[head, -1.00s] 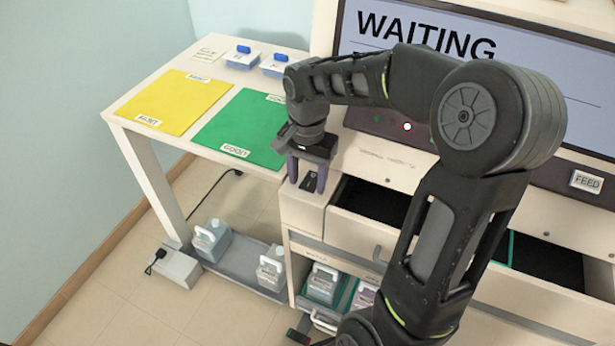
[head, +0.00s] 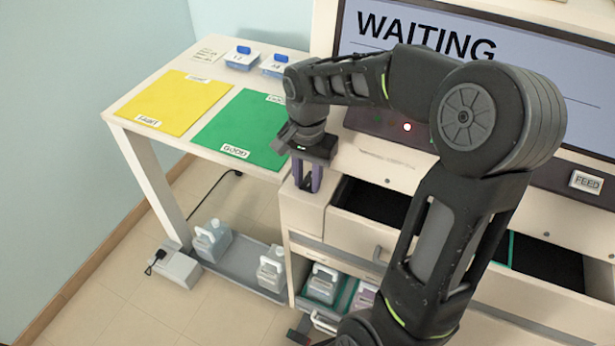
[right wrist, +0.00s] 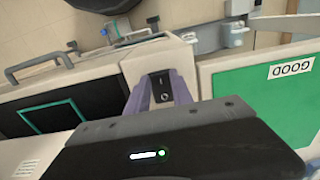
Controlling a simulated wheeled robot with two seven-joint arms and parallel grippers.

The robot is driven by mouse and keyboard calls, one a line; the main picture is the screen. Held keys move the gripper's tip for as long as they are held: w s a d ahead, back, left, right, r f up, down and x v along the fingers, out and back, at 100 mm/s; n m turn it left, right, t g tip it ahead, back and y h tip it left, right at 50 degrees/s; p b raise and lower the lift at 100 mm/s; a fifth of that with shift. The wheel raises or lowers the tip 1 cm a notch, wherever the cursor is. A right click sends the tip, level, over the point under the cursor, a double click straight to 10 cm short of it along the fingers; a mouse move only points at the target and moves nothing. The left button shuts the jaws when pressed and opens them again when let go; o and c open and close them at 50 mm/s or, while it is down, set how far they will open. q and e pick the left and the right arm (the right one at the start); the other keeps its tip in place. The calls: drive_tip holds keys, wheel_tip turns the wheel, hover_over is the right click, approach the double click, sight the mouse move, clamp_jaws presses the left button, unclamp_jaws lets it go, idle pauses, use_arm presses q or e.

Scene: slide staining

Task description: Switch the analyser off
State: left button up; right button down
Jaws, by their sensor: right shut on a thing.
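The analyser is the pale cabinet (head: 352,228) with a large screen (head: 480,65) reading WAITING. My left gripper is not in view.
Left of the cabinet, a white table bears a yellow mat (head: 175,103) and a green mat (head: 243,128) marked GOOD. Blue-handled boxes (head: 242,57) stand behind them. Open drawers (head: 370,203) lie right of the gripper. Jugs (head: 212,238) stand low on a grey tray.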

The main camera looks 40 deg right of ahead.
drive_tip(key=shift+w+d+r+g+y+p, duration=0.2)
drive_tip(key=shift+y+p, duration=0.3)
drive_tip(key=shift+p, duration=0.65)
drive_tip(key=shift+s+d+r+g+y+p, duration=0.1)
drive_tip(key=shift+r+g+y+p, duration=0.3)
drive_tip(key=shift+p, duration=0.75)
drive_tip(key=shift+w+f+y+p, duration=0.1)
drive_tip(key=shift+f+y+p, duration=0.1)
drive_tip(key=shift+y+p, duration=0.1)
drive_tip(key=shift+f, duration=0.2)
drive_tip(key=c, duration=1.1)
unclamp_jaws()
drive_tip(key=shift+d+r, duration=0.1)
drive_tip(key=v, duration=0.7)
drive_tip(key=shift+w+d+r, duration=0.1)
drive_tip(key=shift+r, duration=0.15)
